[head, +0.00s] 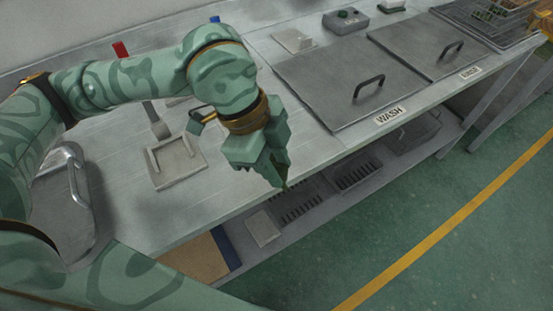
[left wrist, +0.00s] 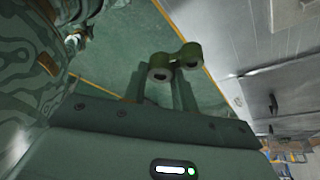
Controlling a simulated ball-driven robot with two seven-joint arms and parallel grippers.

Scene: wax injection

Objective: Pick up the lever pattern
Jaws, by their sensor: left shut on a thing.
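The lever pattern (left wrist: 175,63) is a small dark green piece with two round, hollow ends joined by a short arm. In the left wrist view it sits at the tips of my left gripper (left wrist: 160,88), whose fingers are shut on it. In the head view my left gripper (head: 277,172) hangs at the front edge of the workbench, pointing down. Only a small green bit of the pattern (head: 284,184) shows below the fingers there. My right gripper is in neither view.
The steel workbench (head: 120,185) carries a square fixture (head: 175,162) left of the gripper and the lidded WASH tank (head: 340,85) to the right. A lower shelf (head: 330,205) holds slotted trays. A wire basket (head: 490,25) stands at the far right. Green floor lies in front.

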